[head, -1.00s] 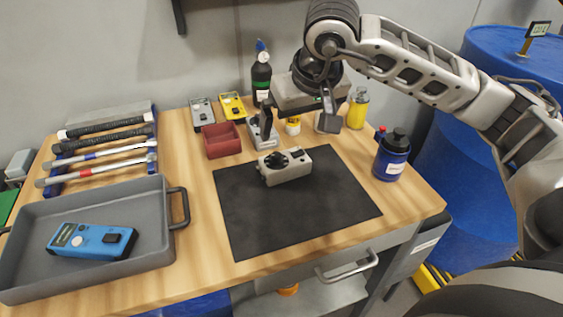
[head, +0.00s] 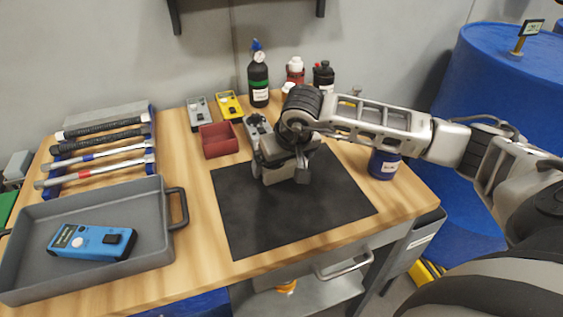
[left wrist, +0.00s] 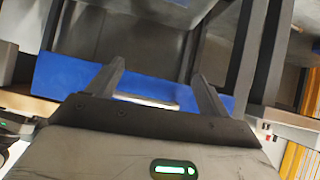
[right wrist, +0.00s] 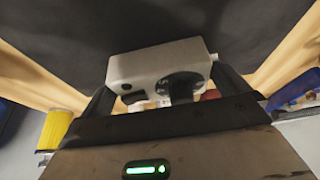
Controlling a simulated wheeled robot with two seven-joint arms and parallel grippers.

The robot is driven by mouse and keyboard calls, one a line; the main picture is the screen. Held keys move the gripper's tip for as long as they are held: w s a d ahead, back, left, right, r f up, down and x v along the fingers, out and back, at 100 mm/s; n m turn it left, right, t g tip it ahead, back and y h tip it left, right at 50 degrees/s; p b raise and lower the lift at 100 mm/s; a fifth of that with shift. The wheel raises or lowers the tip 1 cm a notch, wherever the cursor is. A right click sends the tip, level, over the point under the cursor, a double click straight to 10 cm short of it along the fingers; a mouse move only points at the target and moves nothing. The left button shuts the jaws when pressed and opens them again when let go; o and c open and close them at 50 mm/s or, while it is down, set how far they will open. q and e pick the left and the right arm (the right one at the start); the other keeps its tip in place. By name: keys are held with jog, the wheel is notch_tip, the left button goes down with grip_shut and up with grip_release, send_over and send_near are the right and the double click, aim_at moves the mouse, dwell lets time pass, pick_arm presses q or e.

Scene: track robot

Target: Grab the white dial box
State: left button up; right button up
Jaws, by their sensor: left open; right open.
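The white dial box (right wrist: 158,68), a pale box with a black dial, lies on the dark mat. In the right wrist view it sits between the tips of my open right gripper (right wrist: 165,92). In the head view my right gripper (head: 281,168) is directly over the box and hides most of it; whether the fingers touch it I cannot tell. My left gripper (left wrist: 158,80) is open and empty in the left wrist view, facing blue and dark framework; it is not in the head view.
The black mat (head: 240,225) is otherwise bare. A red bin (head: 220,140) and yellow and grey meters stand behind it. A grey tray (head: 150,215) holding a blue device (head: 92,241) is at left, with tools behind. A blue jar (head: 384,164) stands right, bottles at the back.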

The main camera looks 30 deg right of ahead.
jog(key=shift+f, duration=0.15)
jog(key=shift+c, duration=0.3)
jog(key=shift+w, duration=0.1)
jog(key=c, duration=0.7)
